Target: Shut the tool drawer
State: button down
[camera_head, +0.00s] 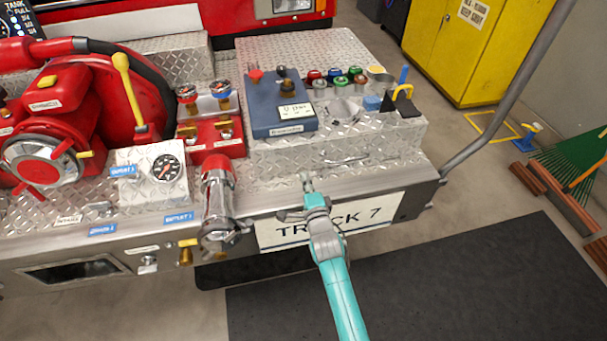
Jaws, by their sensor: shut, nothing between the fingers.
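The tool drawer (378,155) appears to be the silver tread-plate front with a thin handle (345,161), low in the box on the right of the truck's bumper. I cannot tell how far it stands out from the box. My gripper (306,182) is shut and empty. It is in front of the drawer face, left of the handle, above the bumper's front edge. It looks apart from the drawer, but the depth is hard to judge. My teal arm hides part of the TRUCK 7 plate (380,213).
On the box stand a blue meter (272,118), several colored caps (335,77) and a black-and-yellow tool (404,101). Left are a gauge (166,168), a chrome outlet (218,215) and a red pump (60,125). A grey rail (510,90) rises at right. The dark mat (470,285) is clear.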

jog(key=v, duration=0.8)
jog(key=shift+s, duration=0.25)
jog(key=shift+d, duration=0.1)
jog(key=s+d+f+n+h, duration=0.1)
jog(key=s+d+f+n, duration=0.1)
jog(key=s+d, duration=0.45)
jog(key=s+d+f+n+g+h, duration=0.1)
jog(key=s+d+f+n, duration=0.15)
jog(key=s, duration=0.75)
jog(key=s+d+f+n+h, duration=0.1)
jog(key=s+d+n, duration=0.1)
jog(key=s+d, duration=0.45)
jog(key=s+d+r+n+h, duration=0.1)
jog(key=s+r, duration=0.3)
jog(key=s, duration=0.4)
jog(key=s+d+r+n+g, duration=0.1)
jog(key=s+d+r+n, duration=0.1)
jog(key=s, duration=0.6)
jog(key=s+d+r+n+h, duration=0.1)
jog(key=s+r+n, duration=0.4)
jog(key=s, duration=0.3)
jog(key=shift+s+d+r+h, duration=0.3)
jog(key=shift+s+d+r, duration=0.05)
jog(key=shift+s, duration=0.05)
